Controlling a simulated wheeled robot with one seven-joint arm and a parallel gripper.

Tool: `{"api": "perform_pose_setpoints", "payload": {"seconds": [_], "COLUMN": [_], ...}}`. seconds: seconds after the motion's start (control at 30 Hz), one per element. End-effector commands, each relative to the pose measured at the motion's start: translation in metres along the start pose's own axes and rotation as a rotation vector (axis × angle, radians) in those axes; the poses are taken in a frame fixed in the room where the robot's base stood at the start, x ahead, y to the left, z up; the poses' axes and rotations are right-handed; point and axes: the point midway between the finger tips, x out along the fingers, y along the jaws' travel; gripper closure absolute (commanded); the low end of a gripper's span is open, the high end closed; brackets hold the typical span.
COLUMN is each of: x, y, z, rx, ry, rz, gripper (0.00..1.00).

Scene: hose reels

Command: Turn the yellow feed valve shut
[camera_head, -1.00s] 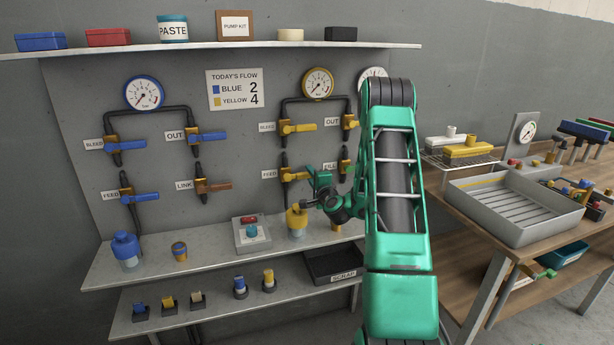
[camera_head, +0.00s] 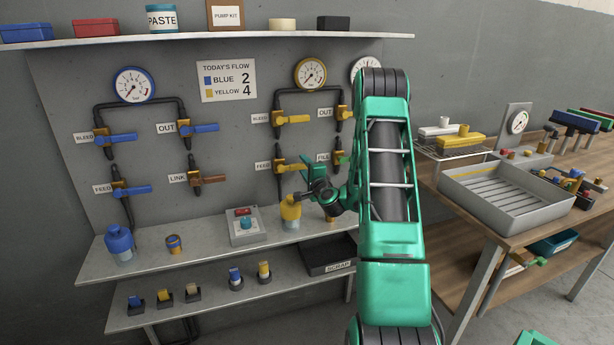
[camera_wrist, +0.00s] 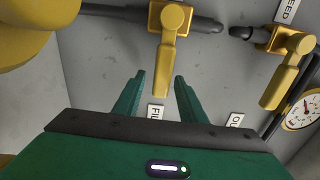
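The yellow feed valve (camera_head: 280,166) is on the grey panel, right of its FEED label, with its handle pointing right toward my gripper. In the wrist view, the feed valve (camera_wrist: 172,35) is at top centre, its handle reaching down between my fingers. My gripper (camera_wrist: 158,78) is open, one finger on each side of the handle's end. I cannot tell whether they touch it. My gripper also shows in the head view (camera_head: 308,166), just right of the handle, partly hiding the valve area. The handle lies about level.
The yellow bleed valve (camera_head: 283,118) is above, the FILL valve (camera_head: 340,158) right. A yellow bottle (camera_head: 290,212) stands on the shelf right below my gripper. The scrap tray (camera_head: 328,254) is lower.

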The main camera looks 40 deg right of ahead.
Motion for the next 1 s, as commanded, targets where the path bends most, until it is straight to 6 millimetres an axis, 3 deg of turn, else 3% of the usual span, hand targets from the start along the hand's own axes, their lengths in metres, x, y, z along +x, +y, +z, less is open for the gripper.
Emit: {"api": "perform_pose_setpoints", "payload": {"seconds": [0.43,1.0], "x": [-0.046,-0.08], "y": [0.0,0.004], "z": [-0.001,-0.001], "rx": [0.004,0.005], "ry": [0.005,0.005], "rz": [0.002,0.008], "gripper": [0.62,0.62]}}
